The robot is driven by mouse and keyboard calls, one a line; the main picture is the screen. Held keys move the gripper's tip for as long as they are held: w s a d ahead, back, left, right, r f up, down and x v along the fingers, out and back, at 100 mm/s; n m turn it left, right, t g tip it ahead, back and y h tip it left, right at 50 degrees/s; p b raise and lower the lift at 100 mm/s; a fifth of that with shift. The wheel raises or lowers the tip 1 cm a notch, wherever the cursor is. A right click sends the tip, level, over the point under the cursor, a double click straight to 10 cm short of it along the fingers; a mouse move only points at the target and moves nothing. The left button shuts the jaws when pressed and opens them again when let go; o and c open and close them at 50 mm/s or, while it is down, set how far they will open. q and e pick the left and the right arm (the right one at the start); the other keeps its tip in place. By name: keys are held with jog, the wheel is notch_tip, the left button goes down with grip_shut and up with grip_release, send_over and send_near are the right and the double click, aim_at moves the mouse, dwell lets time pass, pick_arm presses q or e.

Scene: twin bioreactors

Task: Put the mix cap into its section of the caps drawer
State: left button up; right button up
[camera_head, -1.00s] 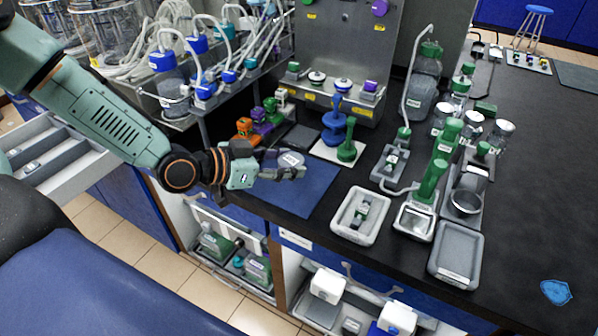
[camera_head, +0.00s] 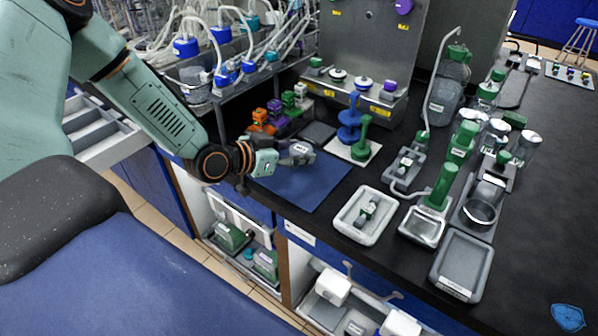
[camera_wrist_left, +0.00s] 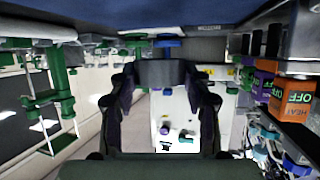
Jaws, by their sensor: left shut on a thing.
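My left gripper (camera_head: 300,152) is over the blue mat (camera_head: 305,182) near the front edge of the black bench. It is shut on a small grey cap (camera_head: 299,148), taken to be the mix cap; its label is too small to read. In the left wrist view, the cap (camera_wrist_left: 163,73) is a dark grey band between the two fingers of the left gripper (camera_wrist_left: 163,88). An open drawer with long grey compartments (camera_head: 95,130), likely the caps drawer, stands at the left, partly behind my arm. Its section labels cannot be read. My right gripper is not in view.
Orange, purple and green blocks (camera_head: 280,110) stand behind the gripper. A blue stand (camera_head: 350,120) and green stand (camera_head: 363,140) are right of it. Grey trays (camera_head: 365,216) line the bench front. Open cabinets (camera_head: 240,235) with bottles lie below the edge.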

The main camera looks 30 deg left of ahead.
aim_at(296, 174)
pick_arm(q)
jog(key=shift+w+a+f, duration=0.15)
jog(key=shift+w+f, duration=0.05)
jog(key=shift+f, duration=0.55)
notch_tip(296, 174, down, 2)
jog(key=shift+f+b, duration=0.25)
jog(key=shift+b, duration=0.45)
jog(key=shift+s+f, duration=0.1)
jog(key=shift+f, duration=0.15)
jog(key=shift+f, duration=0.15)
jog(key=o, duration=0.8)
